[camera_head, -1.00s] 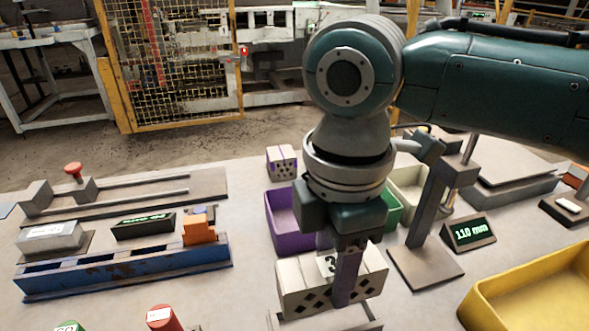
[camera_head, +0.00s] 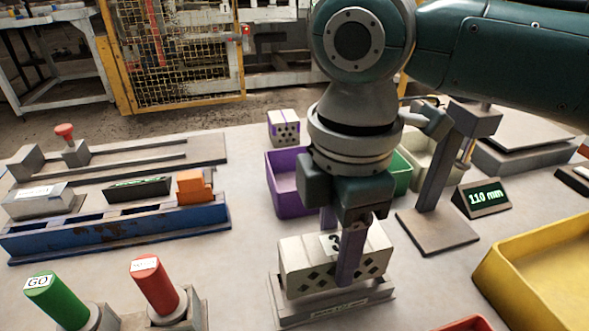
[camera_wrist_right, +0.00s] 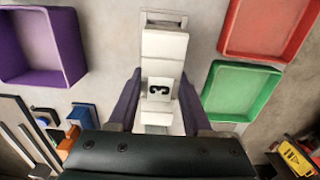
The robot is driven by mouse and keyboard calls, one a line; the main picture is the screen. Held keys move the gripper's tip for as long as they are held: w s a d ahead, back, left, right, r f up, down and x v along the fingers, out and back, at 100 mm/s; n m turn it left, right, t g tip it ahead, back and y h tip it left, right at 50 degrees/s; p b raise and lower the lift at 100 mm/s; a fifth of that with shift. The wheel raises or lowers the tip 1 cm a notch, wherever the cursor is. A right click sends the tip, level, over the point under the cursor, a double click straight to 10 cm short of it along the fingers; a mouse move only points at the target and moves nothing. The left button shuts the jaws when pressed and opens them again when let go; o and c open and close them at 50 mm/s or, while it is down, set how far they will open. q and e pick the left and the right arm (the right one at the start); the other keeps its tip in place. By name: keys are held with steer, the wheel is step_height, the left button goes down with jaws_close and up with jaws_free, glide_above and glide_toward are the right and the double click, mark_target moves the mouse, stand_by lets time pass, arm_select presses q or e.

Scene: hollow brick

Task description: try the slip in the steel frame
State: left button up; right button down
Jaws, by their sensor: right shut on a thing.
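A pale hollow block (camera_head: 305,262), tagged with a black 3 and with diamond holes in its front face, is in my right gripper (camera_head: 343,275). One dark finger shows across its front. In the right wrist view the block (camera_wrist_right: 164,48) lies lengthwise between the two purplish fingers (camera_wrist_right: 158,105). The grey steel frame (camera_head: 330,315) is a low labelled piece right under the block. The block is level and at or just above the frame; I cannot tell whether it is seated. The frame's far end (camera_wrist_right: 164,18) shows beyond the block. My left gripper is not in view.
A purple bin (camera_head: 285,200) and a green tray (camera_head: 402,172) stand behind. A post stand and a 110 mm display (camera_head: 482,198) are at right, with a yellow bin (camera_head: 540,270). Green (camera_head: 55,300) and red (camera_head: 155,285) cylinders stand front left, before a blue rack (camera_head: 120,232).

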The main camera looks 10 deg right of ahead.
steer(key=shift+f, duration=0.1)
stand_by(0.3)
steer(key=shift+f, duration=0.3)
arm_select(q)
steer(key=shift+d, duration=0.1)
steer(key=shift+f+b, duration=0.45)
arm_select(e)
steer(key=shift+f, duration=1.2)
stand_by(0.5)
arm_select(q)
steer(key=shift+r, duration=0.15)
arm_select(e)
steer(key=shift+r, duration=0.1)
arm_select(q)
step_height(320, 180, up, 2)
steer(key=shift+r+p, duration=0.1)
steer(key=shift+p, duration=1.15)
arm_select(e)
step_height(320, 180, up, 2)
step_height(320, 180, up, 5)
steer(key=p, duration=0.5)
steer(key=shift+p, duration=0.3)
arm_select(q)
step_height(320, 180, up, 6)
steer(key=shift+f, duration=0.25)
